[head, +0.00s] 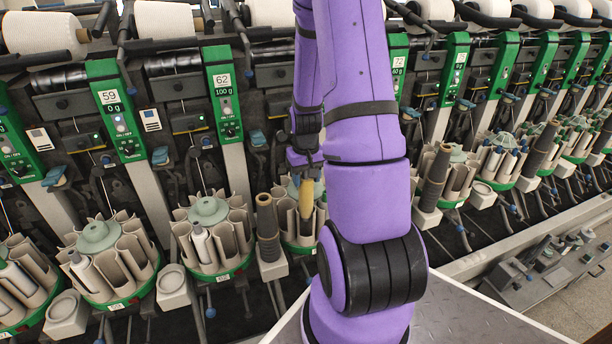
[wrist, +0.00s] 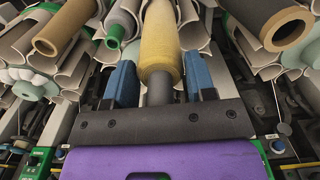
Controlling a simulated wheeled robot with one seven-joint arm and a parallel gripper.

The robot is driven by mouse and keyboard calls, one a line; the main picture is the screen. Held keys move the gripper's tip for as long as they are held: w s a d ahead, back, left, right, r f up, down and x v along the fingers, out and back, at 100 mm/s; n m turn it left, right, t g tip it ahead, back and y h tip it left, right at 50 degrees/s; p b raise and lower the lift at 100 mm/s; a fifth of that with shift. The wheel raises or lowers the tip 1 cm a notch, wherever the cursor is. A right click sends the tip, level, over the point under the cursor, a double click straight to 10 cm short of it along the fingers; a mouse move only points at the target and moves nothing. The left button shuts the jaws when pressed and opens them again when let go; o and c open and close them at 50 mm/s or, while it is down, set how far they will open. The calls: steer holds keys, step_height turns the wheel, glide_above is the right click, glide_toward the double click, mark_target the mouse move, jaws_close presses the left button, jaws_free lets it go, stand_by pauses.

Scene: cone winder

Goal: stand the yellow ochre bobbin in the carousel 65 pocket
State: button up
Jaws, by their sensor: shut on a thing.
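The yellow ochre bobbin (head: 306,198) is in my gripper (head: 306,168), roughly upright in the head view. In the wrist view, the bobbin (wrist: 160,45) lies between the two blue fingers of my gripper (wrist: 159,82), pointing away toward the carousel pockets. The carousel (head: 285,222) below it has beige pockets and a green base, and is partly hidden by my arm. The bobbin's far end overlaps the pockets (wrist: 190,14); I cannot tell whether it is inside one. The number sign of this station is hidden behind my arm.
A brown bobbin (head: 267,222) stands on a holder just left of this carousel. In the wrist view, a grey tube with a green end (wrist: 115,36) sits in a pocket close by. Carousel 62 (head: 210,210) is left; another carousel (head: 455,160) is right.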

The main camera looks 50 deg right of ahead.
mark_target(306, 201)
steer(key=shift+f, duration=2.15)
steer(key=shift+f, duration=2.65)
steer(key=o, duration=0.9)
steer(key=shift+r, duration=0.15)
step_height(306, 201, up, 10)
steer(key=shift+r, duration=0.25)
